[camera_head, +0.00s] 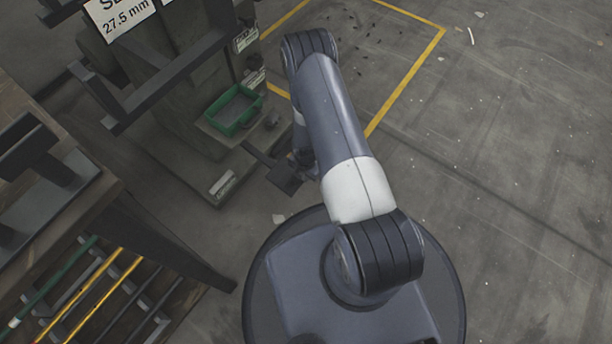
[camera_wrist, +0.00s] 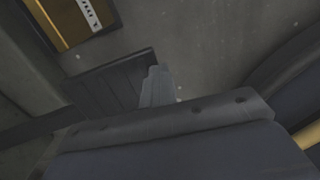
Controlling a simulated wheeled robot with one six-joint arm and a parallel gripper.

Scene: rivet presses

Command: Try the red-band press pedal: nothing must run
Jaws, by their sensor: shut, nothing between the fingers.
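The press (camera_head: 165,95) stands at the upper left of the head view, with a grey frame and a base. No red band shows on the visible part. A dark flat pedal (camera_head: 286,181) sticks out from its base, low over the floor. In the wrist view the pedal (camera_wrist: 110,84) is a dark ribbed plate left of centre. My gripper (camera_wrist: 157,84) is shut and empty, its grey fingertips at the pedal's right edge. I cannot tell whether they touch it. In the head view my arm mostly hides the gripper.
A green tray (camera_head: 233,110) sits on the press. A sign (camera_head: 120,16) reads 27.5 mm. A wooden bench (camera_head: 100,200) with coloured rods below stands at the left. Yellow lines (camera_head: 405,80) mark the floor at the back. The floor to the right is clear.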

